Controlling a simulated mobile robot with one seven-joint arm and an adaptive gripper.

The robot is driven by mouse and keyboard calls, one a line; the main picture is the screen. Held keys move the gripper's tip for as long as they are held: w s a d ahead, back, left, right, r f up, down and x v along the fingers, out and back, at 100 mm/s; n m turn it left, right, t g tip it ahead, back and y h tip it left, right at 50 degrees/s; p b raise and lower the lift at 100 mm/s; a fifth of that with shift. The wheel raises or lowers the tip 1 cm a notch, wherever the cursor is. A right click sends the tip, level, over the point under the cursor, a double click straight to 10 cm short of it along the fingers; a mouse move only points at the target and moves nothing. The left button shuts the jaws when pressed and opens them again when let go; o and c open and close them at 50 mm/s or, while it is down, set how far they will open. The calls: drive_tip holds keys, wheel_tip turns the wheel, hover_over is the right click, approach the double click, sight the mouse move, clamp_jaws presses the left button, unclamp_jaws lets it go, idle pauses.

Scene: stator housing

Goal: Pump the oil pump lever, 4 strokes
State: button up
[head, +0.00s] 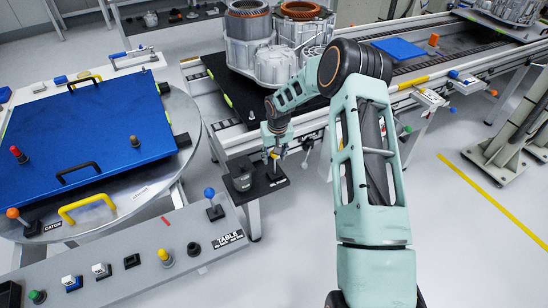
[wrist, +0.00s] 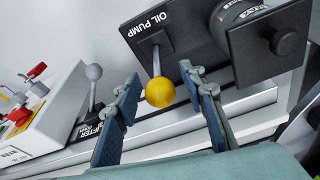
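The oil pump lever has a yellow ball knob (wrist: 160,92) on a short metal stem. It rises from a dark bracket (wrist: 150,40) lettered OIL PUMP. In the wrist view my gripper (wrist: 160,76) is open, with one blue-padded finger on each side of the knob and a visible gap to each. I cannot tell how deep the knob sits between the fingers. In the head view my gripper (head: 276,140) is above the pump plate (head: 268,185), and the small yellow knob (head: 275,155) shows just below it.
A dark cylinder (head: 240,177) stands beside the lever. A lever with a grey ball (wrist: 94,72), by a label partly reading LIFTER, is to the left in the wrist view. The TABLE control panel (head: 140,262) and blue-topped round table (head: 90,130) lie left. Stator housings (head: 275,45) sit behind.

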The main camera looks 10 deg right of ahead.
drive_tip(key=v, duration=1.1)
idle(0.4)
